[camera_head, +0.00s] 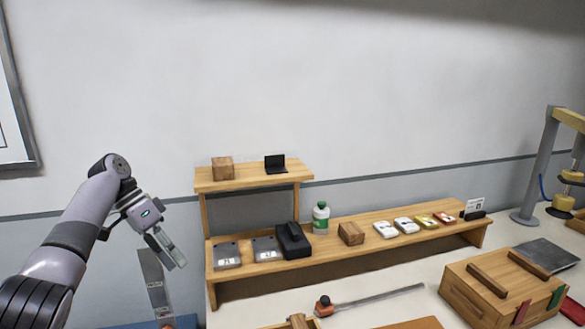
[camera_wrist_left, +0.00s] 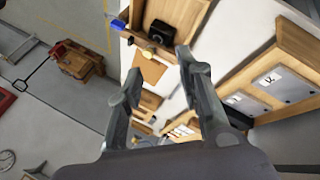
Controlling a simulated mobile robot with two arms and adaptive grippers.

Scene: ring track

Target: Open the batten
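A wooden box (camera_head: 503,291) stands on the white bench at the right, with two brown wooden strips (camera_head: 487,280) on its top and red and green pieces at its front side. I cannot tell whether one of these strips is the batten. My left gripper (camera_head: 168,250) is raised at the left, left of the wooden shelf and far from the box. In the left wrist view its two fingers (camera_wrist_left: 158,78) are spread apart with nothing between them. My right gripper is not in view.
A two-level wooden shelf (camera_head: 335,248) holds grey boxes, a black case (camera_head: 292,240), a green-capped bottle (camera_head: 321,217), a wooden block (camera_head: 351,233) and several small packs. A metal rod (camera_head: 380,298) lies on the bench. A grey-yellow stand (camera_head: 546,165) rises at far right.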

